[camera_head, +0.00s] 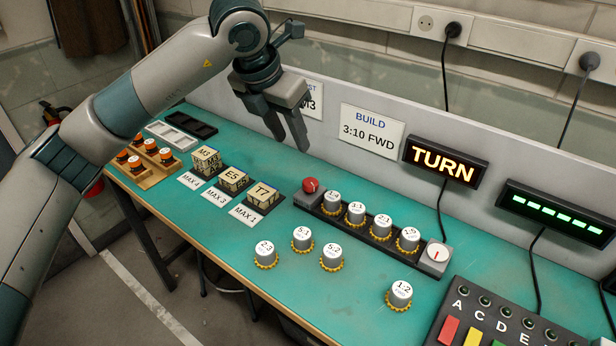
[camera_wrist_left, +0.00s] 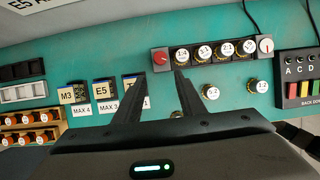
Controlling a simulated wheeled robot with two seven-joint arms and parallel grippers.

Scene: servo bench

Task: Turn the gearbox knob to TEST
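The gearbox (camera_head: 373,233) is a dark rail on the teal bench with several numbered grey gear pots in a row. A red knob (camera_head: 310,185) sits on the grey block at its left end. A white dial (camera_head: 437,252) with a red mark is at its right end. Both ends show in the left wrist view, the red knob (camera_wrist_left: 160,58) and the white dial (camera_wrist_left: 266,45). I cannot read any TEST mark. My left gripper (camera_head: 291,143) is open and empty, in the air above and behind the red knob, not touching it. My right gripper is out of view.
Loose gear pots (camera_head: 331,257) stand in front of the gearbox. Labelled blocks (camera_head: 234,180) and an orange-topped rack (camera_head: 145,160) are to the left. A lit TURN sign (camera_head: 445,161) and a BUILD 3:10 FWD card (camera_head: 371,133) are behind. A colored-button panel (camera_head: 490,320) is at right.

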